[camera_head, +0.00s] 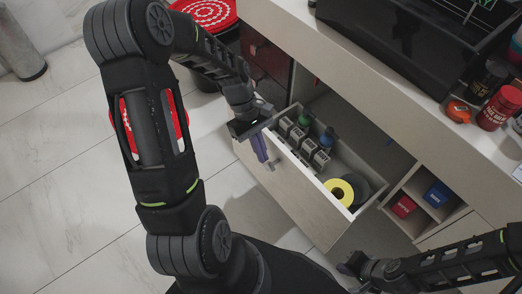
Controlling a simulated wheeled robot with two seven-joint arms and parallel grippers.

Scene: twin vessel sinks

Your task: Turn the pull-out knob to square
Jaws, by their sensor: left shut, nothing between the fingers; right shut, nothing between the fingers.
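An open pull-out drawer (300,203) extends from the white cabinet, with its pale front panel facing the floor side. My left gripper (264,158) is shut and empty, with its fingers pointing down by the left end of the drawer front. A small grey piece shows at its fingertips; I cannot tell whether it is the knob or part of the gripper. No knob shows clearly, and no square mark is readable. My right gripper (347,268) is shut and empty at the bottom, below the drawer and apart from it.
The drawer holds several grey blocks (299,137), green and blue round items, a yellow ring (339,190) and a dark disc. An open cubby with red (403,206) and blue (437,194) boxes stands to the right. A red-topped bin (208,12) stands behind my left arm.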

